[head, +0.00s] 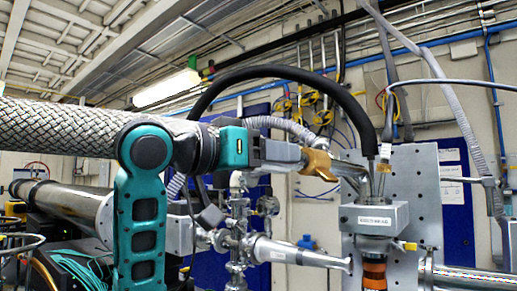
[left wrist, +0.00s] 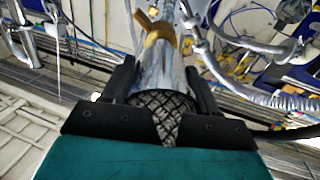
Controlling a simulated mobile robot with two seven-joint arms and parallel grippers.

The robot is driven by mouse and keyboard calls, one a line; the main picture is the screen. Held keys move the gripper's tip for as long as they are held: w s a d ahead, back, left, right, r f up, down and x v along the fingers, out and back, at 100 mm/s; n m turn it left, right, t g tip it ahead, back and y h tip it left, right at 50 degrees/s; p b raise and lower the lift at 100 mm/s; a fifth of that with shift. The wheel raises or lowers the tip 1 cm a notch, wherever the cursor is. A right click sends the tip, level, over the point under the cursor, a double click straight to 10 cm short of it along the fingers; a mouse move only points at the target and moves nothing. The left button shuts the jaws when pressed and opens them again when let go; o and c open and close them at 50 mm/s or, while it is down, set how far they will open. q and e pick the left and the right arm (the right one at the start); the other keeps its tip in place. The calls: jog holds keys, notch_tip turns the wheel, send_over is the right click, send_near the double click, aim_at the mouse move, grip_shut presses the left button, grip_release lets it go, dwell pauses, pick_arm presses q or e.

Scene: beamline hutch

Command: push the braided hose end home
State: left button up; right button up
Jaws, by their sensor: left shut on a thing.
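My left gripper (head: 262,150) is shut on the braided hose, just behind its steel end (head: 285,152). In the left wrist view, the gripper (left wrist: 162,72) has a dark finger on each side and the braid (left wrist: 163,105) shows between them. The steel end (left wrist: 160,62) points away toward a brass-coloured collar (left wrist: 155,35), which also shows in the head view (head: 318,165). The end meets or overlaps the collar in both views; I cannot tell how deep it sits. Beyond the collar a steel tube (head: 350,171) slopes to a labelled metal block (head: 375,217). My right gripper is not in view.
A thick black hose (head: 270,72) arches above my gripper to the block. Steel valves and pipework (head: 240,240) stand below it. A grey corrugated hose (head: 280,126) runs close behind, and a perforated metal plate (head: 425,195) stands at the right.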

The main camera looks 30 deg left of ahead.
pick_arm(q)
jog(key=shift+w+d+f, duration=0.15)
jog(key=shift+w+d, duration=0.05)
jog(key=shift+w, duration=0.35)
jog(key=shift+s, duration=0.1)
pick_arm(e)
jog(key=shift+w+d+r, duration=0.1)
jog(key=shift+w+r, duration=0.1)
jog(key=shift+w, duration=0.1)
pick_arm(q)
jog(key=o, duration=0.8)
jog(key=shift+s, duration=0.1)
jog(key=shift+o, duration=0.2)
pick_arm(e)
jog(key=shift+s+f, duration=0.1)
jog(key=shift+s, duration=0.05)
pick_arm(q)
jog(key=shift+a, duration=0.1)
jog(key=b+v, duration=0.1)
jog(key=v, duration=1.2)
jog(key=shift+b, duration=0.4)
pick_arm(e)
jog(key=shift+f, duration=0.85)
